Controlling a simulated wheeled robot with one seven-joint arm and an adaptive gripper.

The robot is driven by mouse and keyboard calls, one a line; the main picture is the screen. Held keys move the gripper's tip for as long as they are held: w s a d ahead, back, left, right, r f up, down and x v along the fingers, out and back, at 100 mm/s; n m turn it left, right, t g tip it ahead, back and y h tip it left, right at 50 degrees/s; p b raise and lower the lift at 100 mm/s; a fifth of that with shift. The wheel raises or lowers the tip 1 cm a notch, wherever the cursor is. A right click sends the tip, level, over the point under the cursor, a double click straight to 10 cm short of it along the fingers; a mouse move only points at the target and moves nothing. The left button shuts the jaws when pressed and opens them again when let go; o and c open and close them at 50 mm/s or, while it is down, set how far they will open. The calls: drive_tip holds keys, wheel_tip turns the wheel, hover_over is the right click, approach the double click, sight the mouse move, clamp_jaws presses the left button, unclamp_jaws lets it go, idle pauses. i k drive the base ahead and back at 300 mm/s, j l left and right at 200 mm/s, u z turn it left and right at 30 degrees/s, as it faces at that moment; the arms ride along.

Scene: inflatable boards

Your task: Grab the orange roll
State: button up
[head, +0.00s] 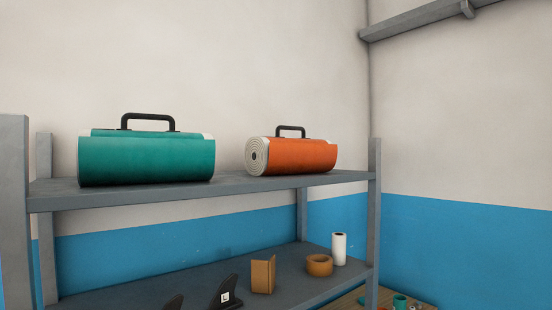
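The orange roll (300,156) lies on its side on the upper shelf, toward the right end. Its white spiral end faces left, and a black carry handle (290,129) stands on top. A teal roll (146,160) with a similar black handle lies to its left on the same shelf, with a clear gap between them. My gripper is not in view.
The grey upper shelf (240,187) stands between grey posts. The lower shelf (215,279) holds dark fins (228,292), a cardboard piece (263,273), a brown tape ring (319,265) and a white cylinder (339,249). A grey wall rail (415,19) is at upper right.

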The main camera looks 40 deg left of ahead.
sight(277, 155)
drive_tip(key=i+u, duration=0.45)
drive_tip(key=i+l+u, duration=0.15)
drive_tip(key=u, duration=0.3)
drive_tip(key=i+l+u, duration=0.25)
drive_tip(key=u, duration=0.2)
drive_tip(key=i+l+u, duration=0.3)
drive_tip(key=u, duration=0.15)
drive_tip(key=i+l+u, duration=0.15)
drive_tip(key=l+u, duration=0.3)
